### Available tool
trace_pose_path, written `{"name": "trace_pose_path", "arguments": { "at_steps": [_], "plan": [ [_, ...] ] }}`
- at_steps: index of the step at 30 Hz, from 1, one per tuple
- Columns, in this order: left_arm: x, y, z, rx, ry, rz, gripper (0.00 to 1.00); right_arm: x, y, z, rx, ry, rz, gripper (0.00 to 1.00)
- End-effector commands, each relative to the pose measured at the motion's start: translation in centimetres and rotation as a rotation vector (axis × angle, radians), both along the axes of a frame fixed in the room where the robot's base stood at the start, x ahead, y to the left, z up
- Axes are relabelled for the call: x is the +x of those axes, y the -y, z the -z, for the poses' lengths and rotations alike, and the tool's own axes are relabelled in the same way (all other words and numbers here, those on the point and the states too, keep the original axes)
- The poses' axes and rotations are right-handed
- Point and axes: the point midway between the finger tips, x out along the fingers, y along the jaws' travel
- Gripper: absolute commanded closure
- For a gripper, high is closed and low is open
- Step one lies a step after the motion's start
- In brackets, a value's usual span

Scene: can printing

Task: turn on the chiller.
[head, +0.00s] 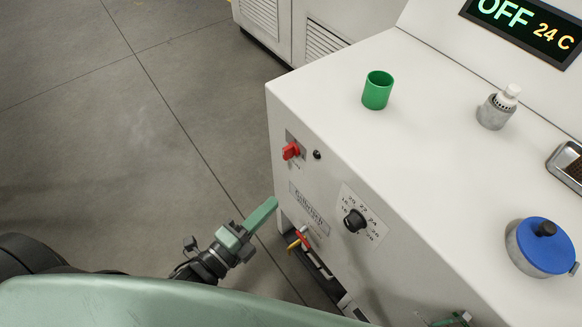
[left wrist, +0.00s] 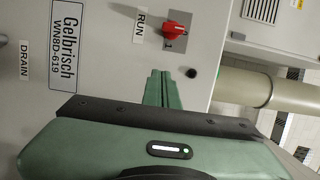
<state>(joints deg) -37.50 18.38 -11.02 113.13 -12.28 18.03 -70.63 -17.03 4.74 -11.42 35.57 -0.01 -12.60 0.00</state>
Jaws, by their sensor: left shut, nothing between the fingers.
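The chiller (head: 330,105) is a white cabinet whose display (head: 520,25) reads OFF and 24 C. On its front face is a red rotary switch (head: 291,150), beside a RUN label in the left wrist view (left wrist: 176,31). A black temperature dial (head: 354,220) sits lower to the right. My left gripper (head: 274,201) is shut and empty, near the front face and below the red switch. In the left wrist view its green fingers (left wrist: 160,75) point toward the switch, with a gap between. A small green part of my right gripper (head: 455,319) shows at the bottom edge.
On the chiller top stand a green cup (head: 377,90), a grey-and-white fitting (head: 497,107) and a blue-lidded filler (head: 543,246). Red and yellow valve handles (head: 299,239) stick out low on the front. A pale pipe (left wrist: 260,88) runs at right in the wrist view. Open floor lies left.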

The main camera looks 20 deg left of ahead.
Motion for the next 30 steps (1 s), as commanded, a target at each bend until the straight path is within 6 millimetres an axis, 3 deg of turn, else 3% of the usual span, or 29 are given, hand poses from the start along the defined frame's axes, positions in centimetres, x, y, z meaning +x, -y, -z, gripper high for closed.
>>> {"name": "trace_pose_path", "arguments": {
  "at_steps": [14,29,30],
  "plan": [
    [0.7,0.4,-0.4,0.001,0.009,0.002,1.00,-0.5,0.0,-0.1,0.001,-0.006,0.000,0.54],
    [9.6,4.3,-0.5,0.002,0.011,0.002,1.00,-0.4,-0.5,-1.1,0.006,-0.005,0.001,0.54],
    [9.9,3.4,-0.4,0.008,0.008,0.002,1.00,-0.4,-0.5,-1.3,0.006,-0.005,0.001,0.54]
  ]
}}
